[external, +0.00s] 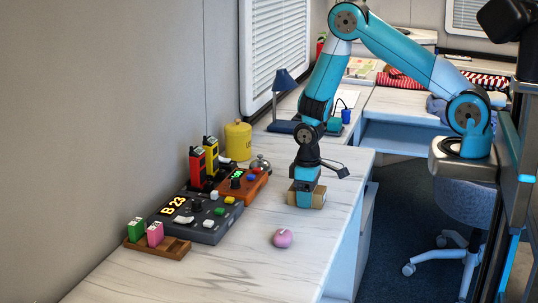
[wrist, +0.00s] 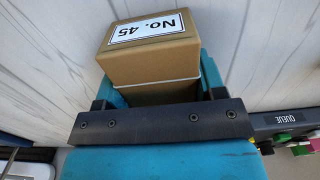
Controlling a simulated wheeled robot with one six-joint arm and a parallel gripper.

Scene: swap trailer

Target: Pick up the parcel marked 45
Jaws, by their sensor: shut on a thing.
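The parcel is a small tan box with a white label reading "No. 45" (wrist: 150,55). In the wrist view it sits between the two teal fingers of my gripper (wrist: 160,88), which are shut on its sides. In the external view the parcel (external: 319,198) shows on both sides of my gripper (external: 306,198), low over the marble counter near its right edge. I cannot tell whether the parcel touches the counter.
A pink round object (external: 283,238) lies on the counter in front of my gripper. A dark console reading "B 23" (external: 190,218), an orange device (external: 243,184) and a wooden holder (external: 158,246) stand to the left. A yellow canister (external: 238,141) stands behind.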

